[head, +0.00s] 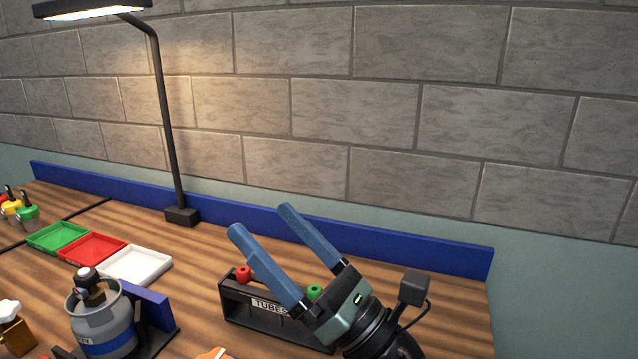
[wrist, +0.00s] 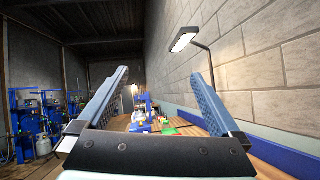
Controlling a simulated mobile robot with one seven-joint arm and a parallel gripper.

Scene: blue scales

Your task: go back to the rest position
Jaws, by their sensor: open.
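My gripper (head: 262,222) is at the lower middle of the head view, raised in front of the tube rack. Its two blue fingers are spread wide with nothing between them, and they point up and to the left. In the wrist view my gripper (wrist: 160,90) is also open and empty, with the bench and room beyond it. A black rack marked TUBES (head: 238,304) stands on the bench behind my gripper, partly hidden by it. It holds a red-capped tube (head: 243,273) and a green-capped tube (head: 315,291).
Green (head: 58,237), red (head: 92,249) and white (head: 135,265) trays lie left on the wooden bench. A grey gas canister (head: 100,322) stands at front left. A desk lamp (head: 163,120) rises behind. A blue ledge (head: 350,254) and block wall bound the back.

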